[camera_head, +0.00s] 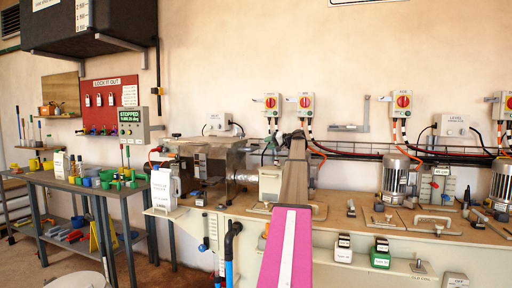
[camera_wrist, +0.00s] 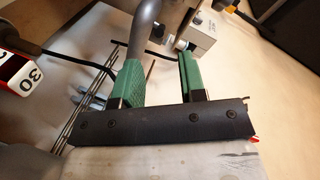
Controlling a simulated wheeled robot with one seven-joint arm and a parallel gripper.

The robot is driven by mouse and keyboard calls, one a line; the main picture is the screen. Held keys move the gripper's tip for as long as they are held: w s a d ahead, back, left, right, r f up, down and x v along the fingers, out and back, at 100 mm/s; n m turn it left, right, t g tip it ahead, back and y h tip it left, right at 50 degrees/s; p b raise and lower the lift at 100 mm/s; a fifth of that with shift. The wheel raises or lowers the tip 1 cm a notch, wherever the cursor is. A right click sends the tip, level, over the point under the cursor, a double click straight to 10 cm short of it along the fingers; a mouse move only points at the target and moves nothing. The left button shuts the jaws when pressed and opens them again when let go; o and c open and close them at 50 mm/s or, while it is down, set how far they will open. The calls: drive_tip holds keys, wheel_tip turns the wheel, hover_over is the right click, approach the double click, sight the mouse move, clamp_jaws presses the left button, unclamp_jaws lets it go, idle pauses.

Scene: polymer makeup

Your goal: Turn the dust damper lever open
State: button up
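I cannot single out the dust damper lever for certain in either view. In the wrist view my gripper (camera_wrist: 157,68) has two green fingers standing apart with a clear gap between them. A grey rounded bar (camera_wrist: 146,22) comes down from the top edge to the left finger, partly hidden by it; I cannot tell whether it touches, or whether it is the lever. In the head view my pink and grey arm reaches up the middle, over the bench towards the wall, and hides what lies behind it. My fingers are too small to tell there.
In the wrist view a pale box with a knob (camera_wrist: 197,42) stands beyond the right finger, and a red-and-white block (camera_wrist: 16,72) is at left. In the head view, motors (camera_head: 396,176) and tools crowd the bench's right side. Switch boxes (camera_head: 403,102) and a cable tray line the wall.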

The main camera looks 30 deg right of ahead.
drive_tip(key=x, duration=0.8)
drive_tip(key=shift+w+a+f, duration=0.1)
drive_tip(key=shift+w+a, duration=0.1)
drive_tip(key=shift+w, duration=0.1)
clamp_jaws()
